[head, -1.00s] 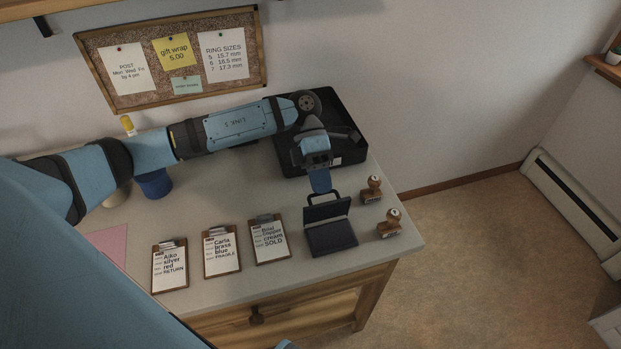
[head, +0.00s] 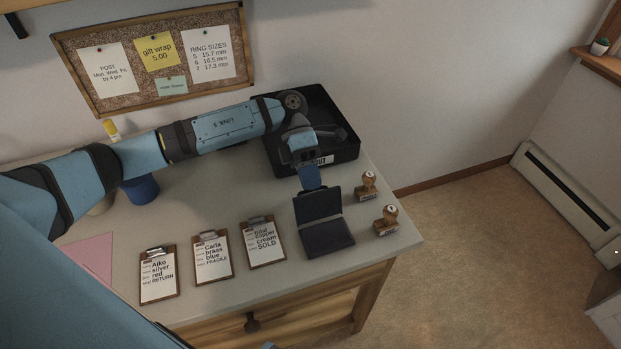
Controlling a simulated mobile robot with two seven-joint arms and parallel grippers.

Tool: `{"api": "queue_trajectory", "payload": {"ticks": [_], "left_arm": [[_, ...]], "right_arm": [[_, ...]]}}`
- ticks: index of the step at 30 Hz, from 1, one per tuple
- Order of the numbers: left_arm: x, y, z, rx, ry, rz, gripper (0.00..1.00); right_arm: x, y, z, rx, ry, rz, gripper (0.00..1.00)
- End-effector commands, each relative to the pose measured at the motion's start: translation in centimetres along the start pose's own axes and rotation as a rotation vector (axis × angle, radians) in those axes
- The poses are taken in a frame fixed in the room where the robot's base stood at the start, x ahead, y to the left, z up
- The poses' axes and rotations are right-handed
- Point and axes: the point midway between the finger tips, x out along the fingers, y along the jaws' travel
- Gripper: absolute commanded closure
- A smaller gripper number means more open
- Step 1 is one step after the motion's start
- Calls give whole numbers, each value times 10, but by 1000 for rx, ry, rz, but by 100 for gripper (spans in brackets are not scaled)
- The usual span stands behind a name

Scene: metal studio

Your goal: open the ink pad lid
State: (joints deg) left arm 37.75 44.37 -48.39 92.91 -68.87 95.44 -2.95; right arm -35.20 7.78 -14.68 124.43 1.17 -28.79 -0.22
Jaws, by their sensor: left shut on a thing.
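The ink pad (head: 328,238) lies near the right front of the desk, its dark pad face showing. Its lid (head: 318,206) stands raised at the back edge of the base, its inner face toward me. My left gripper (head: 310,182) reaches down from behind, with its blue fingertips at the top edge of the lid. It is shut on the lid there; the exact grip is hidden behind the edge. My right gripper is not in view.
Two wooden stamps (head: 366,185) (head: 386,220) stand close to the right of the ink pad. Several clipboards (head: 263,242) lie to its left. A black tray (head: 345,150) sits behind it, under my left wrist. A blue cup (head: 141,190) stands at the left.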

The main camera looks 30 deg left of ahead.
Motion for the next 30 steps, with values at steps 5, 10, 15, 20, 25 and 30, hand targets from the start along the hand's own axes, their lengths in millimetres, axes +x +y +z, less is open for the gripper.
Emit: {"api": "queue_trajectory", "payload": {"ticks": [5, 10, 15, 20, 25, 30], "left_arm": [[4, 1, -1, -3, 7, -2, 87], [3, 1, -1, -2, 5, -2, 66], [2, 0, 0, -1, 3, -1, 66], [-8, 0, 0, -2, 2, 1, 66], [-39, 0, 0, -2, 0, 2, 66], [-80, 0, 0, -2, 0, 1, 66]], "right_arm": [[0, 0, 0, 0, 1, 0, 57], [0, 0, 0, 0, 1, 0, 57], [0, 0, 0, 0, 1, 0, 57], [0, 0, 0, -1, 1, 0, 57], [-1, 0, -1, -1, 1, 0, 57], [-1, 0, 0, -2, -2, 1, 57]]}}
